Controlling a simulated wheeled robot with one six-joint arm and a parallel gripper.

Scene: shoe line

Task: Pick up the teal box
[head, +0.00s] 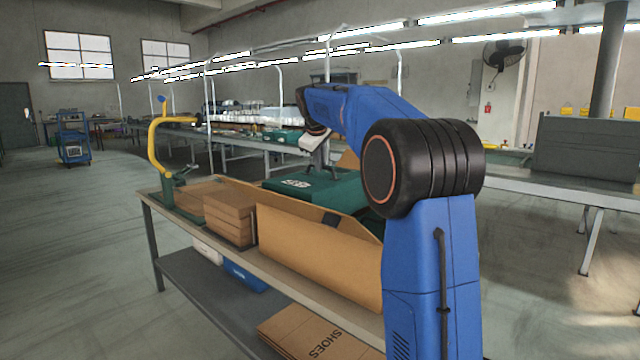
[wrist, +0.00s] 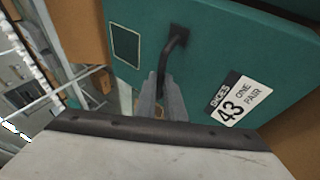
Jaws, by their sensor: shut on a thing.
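The teal box (head: 335,190) is beside and partly behind an open brown carton's front wall, so its lower part is hidden. It also fills much of the wrist view (wrist: 215,50), with a white "43 one pair" label (wrist: 238,98), a dark framed patch and a black handle (wrist: 177,45). My gripper (wrist: 165,85) is shut on the black handle.
The open carton (head: 310,255) stands on the workbench (head: 290,290). To its left are stacked brown boxes (head: 230,215) and a green-and-yellow tool (head: 160,150). A blue bin (head: 245,277) and a flat "SHOES" carton (head: 315,335) are on the lower shelf. Open floor lies left.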

